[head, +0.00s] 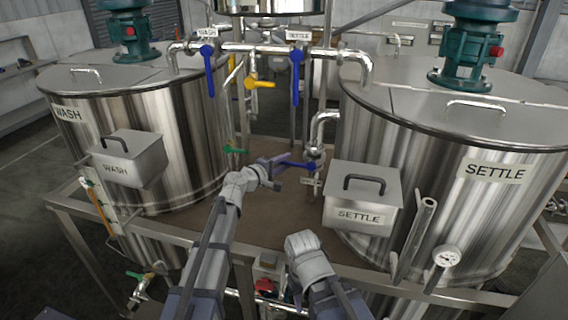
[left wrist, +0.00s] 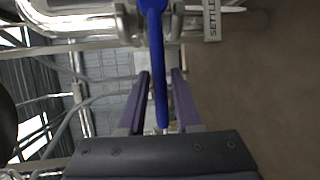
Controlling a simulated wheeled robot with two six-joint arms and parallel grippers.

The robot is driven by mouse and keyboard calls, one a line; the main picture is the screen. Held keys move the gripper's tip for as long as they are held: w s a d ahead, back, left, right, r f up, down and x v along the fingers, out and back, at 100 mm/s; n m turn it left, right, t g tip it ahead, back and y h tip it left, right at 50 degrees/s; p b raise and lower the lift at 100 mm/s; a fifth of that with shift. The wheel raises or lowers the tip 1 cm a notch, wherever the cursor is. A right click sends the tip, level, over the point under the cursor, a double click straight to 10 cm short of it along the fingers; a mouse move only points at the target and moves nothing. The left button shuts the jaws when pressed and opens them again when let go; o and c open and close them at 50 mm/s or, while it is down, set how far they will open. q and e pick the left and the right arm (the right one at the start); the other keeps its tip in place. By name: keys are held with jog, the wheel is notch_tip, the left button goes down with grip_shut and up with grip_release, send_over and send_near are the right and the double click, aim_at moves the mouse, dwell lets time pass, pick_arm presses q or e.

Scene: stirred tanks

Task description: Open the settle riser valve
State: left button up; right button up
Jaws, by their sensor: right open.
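The settle riser valve has a blue lever (head: 298,165) on the steel riser (head: 318,150) left of the SETTLE tank. A small SETTLE tag hangs beside it in the left wrist view (left wrist: 211,20). My left gripper (head: 283,162) reaches the lever from the left. In the left wrist view the blue lever (left wrist: 158,70) lies between my left fingers (left wrist: 161,85), which stand apart on either side with narrow gaps. My right gripper (head: 302,243) is low in the middle, away from the valve; its fingers are not clear.
The SETTLE box (head: 362,200) stands right of the valve. A green lever (head: 235,149) is to the left by the WASH tank (head: 160,130). Blue levers (head: 208,70) (head: 297,78) and a yellow one (head: 260,84) hang above. The brown deck (head: 265,220) between the tanks is partly bare.

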pick_arm(q)
grip_shut()
dwell(1.1)
